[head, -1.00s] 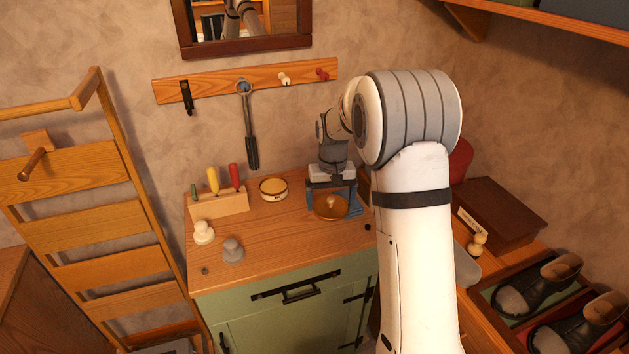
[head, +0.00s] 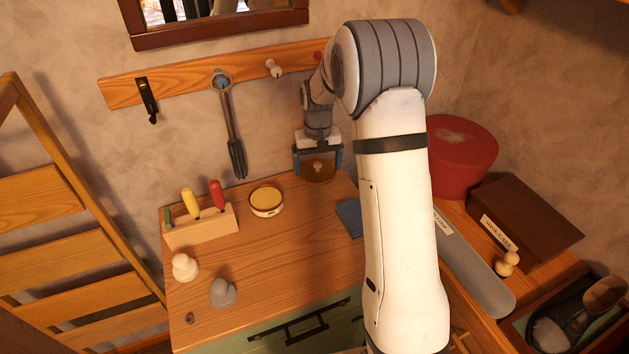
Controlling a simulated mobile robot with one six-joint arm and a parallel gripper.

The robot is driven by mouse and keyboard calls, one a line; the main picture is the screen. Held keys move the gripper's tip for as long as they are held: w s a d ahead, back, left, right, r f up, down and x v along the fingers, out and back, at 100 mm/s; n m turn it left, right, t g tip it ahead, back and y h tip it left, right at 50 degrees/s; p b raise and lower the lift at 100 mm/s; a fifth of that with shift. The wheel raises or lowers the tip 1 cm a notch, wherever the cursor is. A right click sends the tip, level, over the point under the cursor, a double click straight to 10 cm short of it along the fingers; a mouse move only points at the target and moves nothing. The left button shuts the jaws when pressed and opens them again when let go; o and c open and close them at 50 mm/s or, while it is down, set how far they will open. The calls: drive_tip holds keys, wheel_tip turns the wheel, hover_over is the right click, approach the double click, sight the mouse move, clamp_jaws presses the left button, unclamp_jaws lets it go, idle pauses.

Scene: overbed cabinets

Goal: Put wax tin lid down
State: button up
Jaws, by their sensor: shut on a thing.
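My gripper (head: 318,167) is at the back right of the wooden cabinet top (head: 260,255), its blue fingers shut on the wax tin lid (head: 321,177). The wax tin (head: 266,202) stands uncovered to the left of the lid, round with yellow wax showing. A blue cloth or pad (head: 349,217) lies on the top, partly hidden behind my arm.
A wooden block with coloured handles (head: 203,228) stands left of the tin. A white knob-shaped piece (head: 184,267) and a grey one (head: 222,292) stand near the front left. A red round box (head: 462,155) and a brown box (head: 525,222) are at right. The middle top is clear.

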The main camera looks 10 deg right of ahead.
sight(317, 171)
wheel_tip(317, 171, down, 3)
drive_tip(key=shift+f, duration=0.2)
drive_tip(key=shift+f+p, duration=0.45)
drive_tip(key=shift+f, duration=1.35)
drive_tip(key=shift+f, duration=0.25)
drive_tip(key=o, duration=0.7)
drive_tip(key=shift+r, duration=0.1)
